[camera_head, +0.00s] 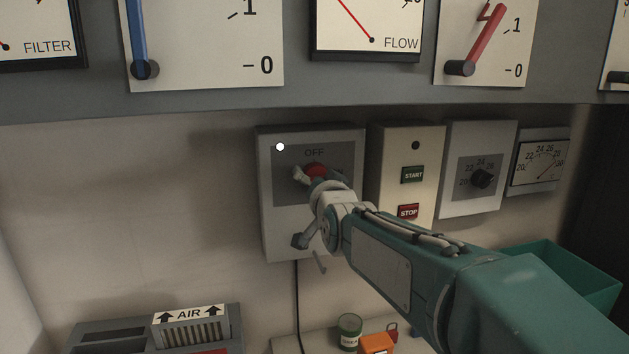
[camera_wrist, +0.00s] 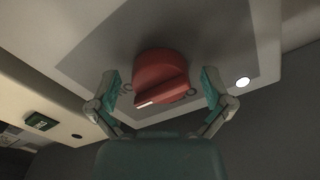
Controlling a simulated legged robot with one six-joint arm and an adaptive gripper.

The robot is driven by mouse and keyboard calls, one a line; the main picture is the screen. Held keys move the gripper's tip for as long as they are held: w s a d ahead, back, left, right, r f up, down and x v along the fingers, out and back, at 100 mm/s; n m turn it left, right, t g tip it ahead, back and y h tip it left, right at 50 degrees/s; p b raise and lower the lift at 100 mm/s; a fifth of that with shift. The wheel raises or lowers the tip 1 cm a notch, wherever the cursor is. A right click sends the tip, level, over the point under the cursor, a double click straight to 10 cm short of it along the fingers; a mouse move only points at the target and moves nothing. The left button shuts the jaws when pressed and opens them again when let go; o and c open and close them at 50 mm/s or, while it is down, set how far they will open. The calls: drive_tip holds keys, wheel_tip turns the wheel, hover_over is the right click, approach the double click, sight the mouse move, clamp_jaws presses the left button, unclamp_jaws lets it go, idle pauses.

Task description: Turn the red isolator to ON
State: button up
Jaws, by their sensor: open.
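The red isolator knob (camera_head: 317,169) sits on the dark panel of a grey wall box (camera_head: 284,225), under the word OFF. My gripper mostly hides it in the head view. In the wrist view the red knob (camera_wrist: 162,72) shows whole, with a white mark on its ridge at the lower left of the picture. My gripper (camera_wrist: 162,91) is open, one finger on each side of the knob, with a visible gap on both sides. In the head view my gripper (camera_head: 318,177) is at the box front.
A white lamp (camera_head: 280,147) is at the panel's upper left. To the right are a START/STOP box (camera_head: 394,190), a dial box (camera_head: 480,205) and a meter (camera_head: 541,160). A green bin (camera_head: 575,270) stands right. A jar (camera_head: 349,331) and orange item (camera_head: 376,344) lie below.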

drive_tip(key=v, duration=1.2)
drive_tip(key=s+d+f+n+g+h, duration=0.1)
drive_tip(key=s+d+f+g, duration=0.3)
drive_tip(key=s+f, duration=0.3)
drive_tip(key=s+d+f+n+g+h, duration=0.1)
drive_tip(key=s+d+f+g+h, duration=0.1)
drive_tip(key=s+d+f+g, duration=0.2)
drive_tip(key=s+d+f+n+g+h, duration=0.1)
drive_tip(key=s+d+f+g+h, duration=0.1)
drive_tip(key=s+d+f, duration=0.3)
drive_tip(key=s+f+g, duration=0.1)
drive_tip(key=s+f, duration=0.3)
drive_tip(key=s, duration=0.2)
drive_tip(key=shift+d+f+g, duration=0.3)
drive_tip(key=shift+d+g, duration=0.05)
drive_tip(key=shift+g, duration=0.05)
drive_tip(key=shift+s, duration=0.1)
